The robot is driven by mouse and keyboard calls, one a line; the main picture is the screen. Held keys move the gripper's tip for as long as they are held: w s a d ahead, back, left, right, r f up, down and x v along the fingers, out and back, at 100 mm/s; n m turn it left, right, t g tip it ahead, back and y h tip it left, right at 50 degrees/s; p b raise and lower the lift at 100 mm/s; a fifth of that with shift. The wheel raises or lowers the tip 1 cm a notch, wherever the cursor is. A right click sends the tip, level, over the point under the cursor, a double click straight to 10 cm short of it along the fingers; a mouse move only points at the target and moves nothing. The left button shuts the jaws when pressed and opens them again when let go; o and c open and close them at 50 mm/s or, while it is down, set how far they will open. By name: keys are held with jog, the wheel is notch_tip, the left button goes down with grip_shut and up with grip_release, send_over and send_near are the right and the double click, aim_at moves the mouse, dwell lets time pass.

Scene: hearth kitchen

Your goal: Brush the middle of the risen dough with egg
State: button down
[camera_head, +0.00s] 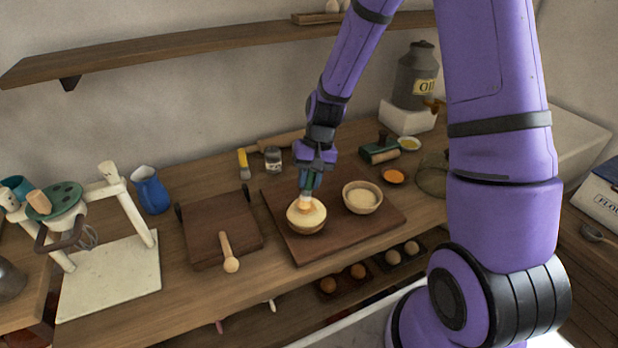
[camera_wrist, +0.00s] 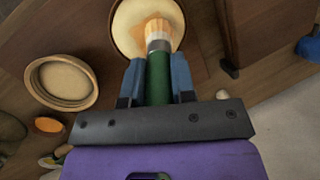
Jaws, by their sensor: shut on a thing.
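The risen dough (camera_head: 312,218) is pale and rounded and sits in a bowl on a dark wooden board (camera_head: 300,248). My gripper (camera_head: 311,184) is above the dough, pointing down, shut on a brush with a green handle. In the wrist view the brush (camera_wrist: 158,72) lies between my blue fingertips (camera_wrist: 158,82), and its pale bristles (camera_wrist: 157,28) overlap the dough (camera_wrist: 130,28). The bristles look to be at or very near the dough's middle; I cannot tell for sure whether they touch.
A second bowl (camera_head: 362,197) with pale contents stands to the right on the same board. A wooden press (camera_head: 222,222) with a round-ended handle is to the left. A blue jug (camera_head: 150,190) and a white stand (camera_head: 112,272) are farther left. Eggs (camera_head: 358,271) sit on the lower shelf.

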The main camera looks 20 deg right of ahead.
jog(key=shift+f, duration=0.4)
jog(key=shift+w, duration=0.1)
jog(key=shift+w, duration=1.5)
jog(key=shift+s, duration=1.6)
jog(key=shift+w, duration=1.6)
jog(key=shift+r, duration=0.1)
jog(key=shift+r, duration=3)
